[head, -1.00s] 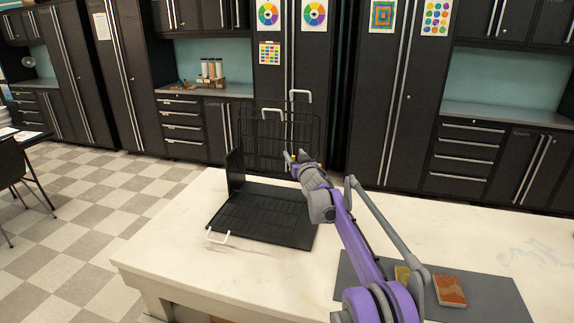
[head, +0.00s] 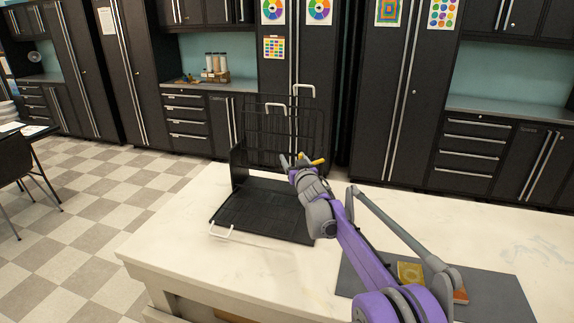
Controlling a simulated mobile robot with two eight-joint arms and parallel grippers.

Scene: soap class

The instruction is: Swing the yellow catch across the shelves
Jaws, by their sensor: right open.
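The yellow catch (head: 318,161) shows just right of my right gripper's fingers, at the right side of the black folding rack. The rack has a flat lower shelf (head: 258,211) with a white handle (head: 221,232) and upright wire shelves (head: 268,135) behind it, with white handles on top (head: 303,88). My right gripper (head: 292,160) is open, its grey fingers in front of the wire shelves, close beside the catch. I cannot tell whether they touch. The gripper and wrist hide part of the rack's right side. My left gripper is out of view.
The rack stands on a pale worktop (head: 180,235). A grey mat (head: 500,297) at the right front holds a yellow bar (head: 410,272) and a reddish bar (head: 460,296), partly behind my arm. Dark cabinets line the back wall. The worktop is clear left of the rack.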

